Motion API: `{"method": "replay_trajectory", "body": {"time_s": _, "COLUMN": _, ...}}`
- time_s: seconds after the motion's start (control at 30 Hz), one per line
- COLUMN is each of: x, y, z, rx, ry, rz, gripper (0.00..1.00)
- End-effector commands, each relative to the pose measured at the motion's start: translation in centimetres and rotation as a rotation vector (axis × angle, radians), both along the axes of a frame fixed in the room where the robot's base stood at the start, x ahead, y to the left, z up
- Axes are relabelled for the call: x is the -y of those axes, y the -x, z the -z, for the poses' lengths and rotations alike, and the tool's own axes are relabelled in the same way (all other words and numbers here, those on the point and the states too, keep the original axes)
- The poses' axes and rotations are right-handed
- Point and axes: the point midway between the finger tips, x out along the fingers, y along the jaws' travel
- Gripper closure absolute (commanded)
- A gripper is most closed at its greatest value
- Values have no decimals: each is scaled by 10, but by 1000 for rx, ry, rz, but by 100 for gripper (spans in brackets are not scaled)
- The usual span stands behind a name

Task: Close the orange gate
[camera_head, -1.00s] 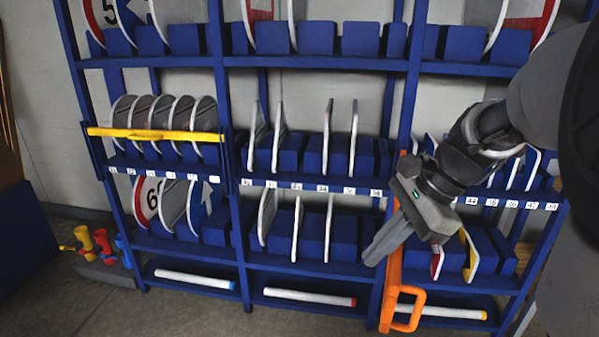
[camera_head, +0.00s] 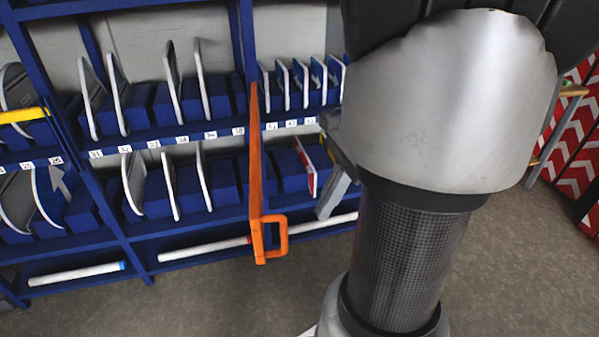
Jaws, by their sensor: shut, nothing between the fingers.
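The orange gate (camera_head: 256,170) is an upright orange bar on the blue rack, to the right of the middle bay. It stands edge-on to me, swung out from the shelf front. Its looped handle (camera_head: 283,237) is at the lower end, facing right. My gripper (camera_head: 326,214) is to the right of the gate and apart from it in the picture. Its fingers are together with nothing between them, pointing down and left. My arm hides the gripper's body and much of the right bay.
The blue rack (camera_head: 150,255) holds several upright signs in slots. A yellow bar (camera_head: 22,115) crosses the left bay. White tubes (camera_head: 76,273) lie on the bottom shelf. Red-and-white chevron panels (camera_head: 578,135) stand at the right. The floor in front is clear.

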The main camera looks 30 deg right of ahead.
Motion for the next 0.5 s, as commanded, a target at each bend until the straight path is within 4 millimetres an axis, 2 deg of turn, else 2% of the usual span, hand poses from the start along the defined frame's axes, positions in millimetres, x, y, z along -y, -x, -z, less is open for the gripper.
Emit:
{"method": "replay_trajectory", "body": {"time_s": 0.03, "x": -5, "y": 0, "z": 14, "rx": -3, "ry": -3, "rz": -1, "gripper": 100}}
{"method": "replay_trajectory", "body": {"time_s": 0.2, "x": -18, "y": -3, "z": 46, "rx": -3, "ry": -3, "rz": -1, "gripper": 100}}
{"method": "replay_trajectory", "body": {"time_s": 0.33, "x": -38, "y": -9, "z": 40, "rx": 2, "ry": 2, "rz": -4, "gripper": 100}}
{"method": "replay_trajectory", "body": {"time_s": 0.5, "x": -52, "y": -13, "z": 40, "rx": 1, "ry": 1, "rz": -3, "gripper": 100}}
